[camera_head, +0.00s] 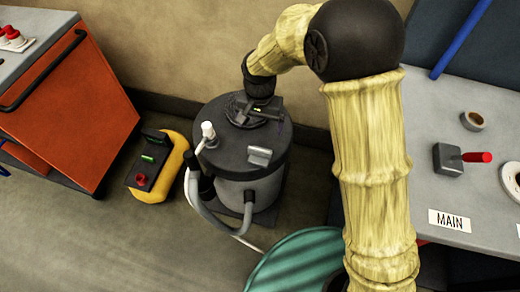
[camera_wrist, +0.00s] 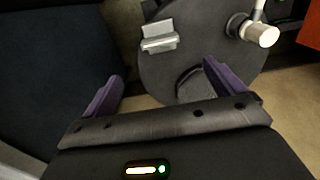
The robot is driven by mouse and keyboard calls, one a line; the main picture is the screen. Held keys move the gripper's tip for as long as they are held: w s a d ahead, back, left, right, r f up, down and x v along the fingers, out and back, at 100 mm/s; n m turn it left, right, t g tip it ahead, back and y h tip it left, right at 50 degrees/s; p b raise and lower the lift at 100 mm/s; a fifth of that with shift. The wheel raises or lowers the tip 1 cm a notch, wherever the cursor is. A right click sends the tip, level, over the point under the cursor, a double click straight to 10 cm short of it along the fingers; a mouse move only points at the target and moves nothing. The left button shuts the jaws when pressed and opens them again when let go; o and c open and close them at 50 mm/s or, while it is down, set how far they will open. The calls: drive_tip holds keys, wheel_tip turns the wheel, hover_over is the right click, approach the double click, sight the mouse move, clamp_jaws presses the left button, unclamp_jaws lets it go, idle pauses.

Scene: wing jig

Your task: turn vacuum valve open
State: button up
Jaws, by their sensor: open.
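A round grey vacuum canister with a dark lid (camera_head: 225,165) stands on the floor. A white-capped fitting (camera_head: 208,130) rises at the lid's left; it shows at upper right in the wrist view (camera_wrist: 262,35). A grey metal block (camera_head: 259,156) sits on the lid's front, also in the wrist view (camera_wrist: 159,37). A red-handled lever (camera_head: 476,157) on a grey box is on the table by a "MAIN" label. I cannot tell which is the vacuum valve. My gripper (camera_wrist: 163,75) is open and empty above the lid, with purple fingers apart; it touches neither fitting nor lever.
A yellow unit (camera_head: 157,176) with a red knob stands left of the canister, beside an orange cabinet (camera_head: 85,115). A grey hose (camera_head: 212,218) runs down the canister's front. The grey table (camera_head: 440,195) is at right, a teal round object (camera_head: 300,262) in front.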

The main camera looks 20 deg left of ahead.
sight(260, 150)
wheel_tip(260, 150, down, 15)
drive_tip(key=shift+r+b, duration=0.2)
drive_tip(key=shift+b, duration=0.15)
drive_tip(key=c, duration=1)
